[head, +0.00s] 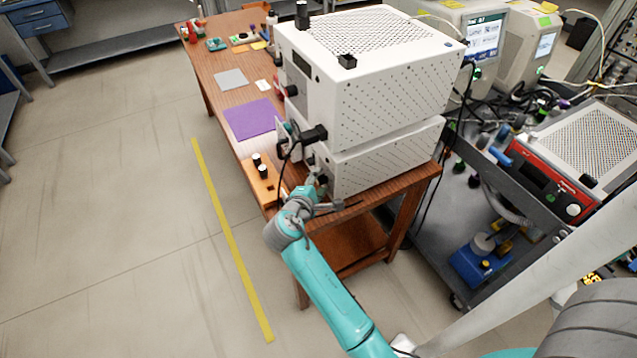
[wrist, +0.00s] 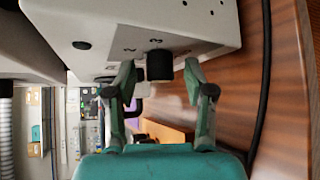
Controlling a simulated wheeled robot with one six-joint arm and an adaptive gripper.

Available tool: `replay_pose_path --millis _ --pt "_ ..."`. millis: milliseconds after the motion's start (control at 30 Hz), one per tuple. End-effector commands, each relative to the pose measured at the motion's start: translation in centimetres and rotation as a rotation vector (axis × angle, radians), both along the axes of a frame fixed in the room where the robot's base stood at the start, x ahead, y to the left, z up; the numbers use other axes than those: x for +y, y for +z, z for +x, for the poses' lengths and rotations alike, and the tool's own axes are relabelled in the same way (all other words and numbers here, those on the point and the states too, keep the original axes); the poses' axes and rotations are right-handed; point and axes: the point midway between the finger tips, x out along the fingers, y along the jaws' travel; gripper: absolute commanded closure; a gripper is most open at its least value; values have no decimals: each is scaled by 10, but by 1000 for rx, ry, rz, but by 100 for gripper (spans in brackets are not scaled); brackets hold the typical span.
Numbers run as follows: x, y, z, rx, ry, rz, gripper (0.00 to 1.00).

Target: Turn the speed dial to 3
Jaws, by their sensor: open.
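The speed dial, a black round knob (wrist: 160,65), sits on the front of the lower white box (wrist: 130,22) in the wrist view. Small printed marks show on the panel beside it, too small and tilted to read surely, so its setting cannot be told. My gripper (wrist: 159,72) is open, with one finger to the left and one to the right of the knob. Gaps show between fingers and knob. In the head view my gripper (head: 314,188) is at the front of the lower white box (head: 385,160), and it partly hides the knobs there.
The lower box stands on a wooden table (head: 222,85) under another white box (head: 370,90). A black cable (head: 285,165) hangs beside my gripper. A small wooden block with black-topped pieces (head: 262,190) and a purple mat (head: 252,118) lie on the table. Floor to the left is clear.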

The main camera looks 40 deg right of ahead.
Motion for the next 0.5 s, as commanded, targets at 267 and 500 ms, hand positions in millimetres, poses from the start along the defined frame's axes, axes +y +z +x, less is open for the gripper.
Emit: replay_pose_path --millis 267,500 --pt "0 0 0 0 0 0 59" --pt "0 0 0 0 0 0 100"
